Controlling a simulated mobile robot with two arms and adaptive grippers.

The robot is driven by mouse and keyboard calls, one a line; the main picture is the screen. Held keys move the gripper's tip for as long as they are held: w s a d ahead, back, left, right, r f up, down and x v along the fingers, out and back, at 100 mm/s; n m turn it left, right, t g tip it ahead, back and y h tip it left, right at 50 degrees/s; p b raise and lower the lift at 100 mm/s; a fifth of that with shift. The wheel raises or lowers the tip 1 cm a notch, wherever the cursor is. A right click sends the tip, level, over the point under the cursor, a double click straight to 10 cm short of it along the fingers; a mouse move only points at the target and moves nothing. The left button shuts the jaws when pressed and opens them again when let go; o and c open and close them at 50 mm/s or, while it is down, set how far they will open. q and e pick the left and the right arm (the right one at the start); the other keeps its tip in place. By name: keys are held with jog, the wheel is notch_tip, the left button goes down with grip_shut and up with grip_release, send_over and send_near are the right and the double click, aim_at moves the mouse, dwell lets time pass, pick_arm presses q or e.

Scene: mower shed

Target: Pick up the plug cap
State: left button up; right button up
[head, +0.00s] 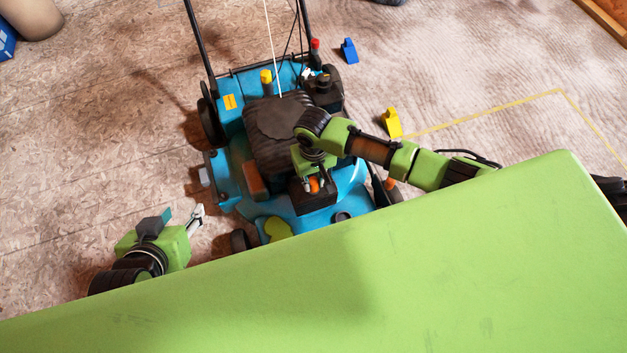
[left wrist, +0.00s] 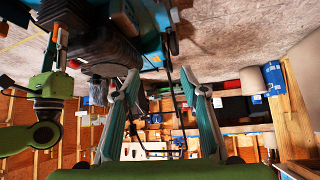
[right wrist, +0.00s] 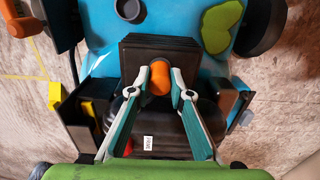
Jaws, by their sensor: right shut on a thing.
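The plug cap (right wrist: 160,78) is a small orange piece at the black block (right wrist: 140,50) on the front of the blue mower (head: 232,178). It also shows in the head view (head: 314,185). My right gripper (right wrist: 161,92) is shut on the cap, one fingertip on each side. Whether the cap is seated or lifted clear of the block, I cannot tell. My left gripper (head: 199,215) is left of the mower, above the floor. In the left wrist view its fingers (left wrist: 163,88) stand apart with nothing between them.
A yellow cap (head: 266,77) and a red cap (head: 315,43) stand on the mower. A blue wedge (head: 348,52) and a yellow wedge (head: 391,123) are on the floor to its right. The mower's handle bars rise at the back.

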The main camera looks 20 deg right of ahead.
jog(key=r, duration=0.1)
jog(key=d+r+p, duration=0.1)
jog(key=r, duration=0.1)
jog(key=r+p, duration=0.1)
jog(key=shift+w+d+r, duration=0.25)
jog(key=shift+r, duration=0.05)
pick_arm(q)
jog(key=s+a+f+g+y+p, duration=0.1)
jog(key=s+a+g, duration=0.15)
jog(key=s, duration=0.25)
jog(key=s+a+f+g+p, duration=0.1)
jog(key=s+g, duration=0.2)
jog(key=s, duration=0.2)
jog(key=s+f+p, duration=0.2)
jog(key=f+p, duration=0.1)
jog(key=f, duration=0.9)
jog(key=s+f+g+p, duration=0.1)
jog(key=s+f+p, duration=0.2)
jog(key=f, duration=0.9)
jog(key=shift+p, duration=0.6)
pick_arm(e)
jog(key=w+d+r, duration=0.3)
jog(key=d+r, duration=0.8)
jog(key=shift+w+d+r, duration=0.3)
jog(key=shift+d+r, duration=0.1)
